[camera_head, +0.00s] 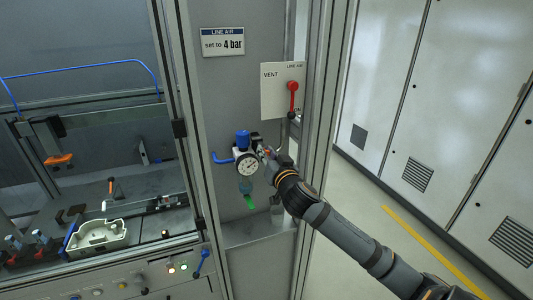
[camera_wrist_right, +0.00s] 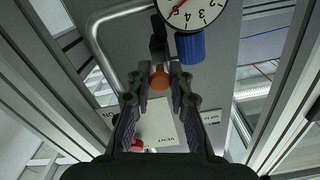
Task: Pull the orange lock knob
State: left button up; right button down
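The orange lock knob (camera_wrist_right: 159,78) sits on a black fitting beside the pressure gauge (camera_wrist_right: 190,10) and the blue regulator knob (camera_wrist_right: 190,46) in the right wrist view. My right gripper (camera_wrist_right: 159,72) has its two fingertips on either side of the orange knob, with narrow gaps seeming to show; contact is not clear. In the head view my right gripper (camera_head: 265,152) reaches in from the lower right, just right of the gauge (camera_head: 247,163), and hides most of the orange knob. The blue regulator knob (camera_head: 242,139) stands above the gauge. My left gripper is not in view.
A red valve handle (camera_head: 292,98) is on a white plate above my right gripper. The "set to 4 bar" sign (camera_head: 223,42) is higher up. A metal post (camera_head: 318,130) stands close on the right. A workcell with a pale tray (camera_head: 97,238) is at left.

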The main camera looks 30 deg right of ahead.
jog(key=shift+s+a, duration=0.1)
jog(key=shift+s, duration=0.1)
jog(key=c, duration=1.6)
grip_release()
jog(key=shift+c, duration=0.2)
jog(key=o, duration=0.4)
jog(key=shift+w, duration=0.1)
jog(key=shift+o, duration=0.2)
jog(key=shift+r, duration=0.25)
notch_tip(320, 180, up, 10)
jog(key=shift+f, duration=0.25)
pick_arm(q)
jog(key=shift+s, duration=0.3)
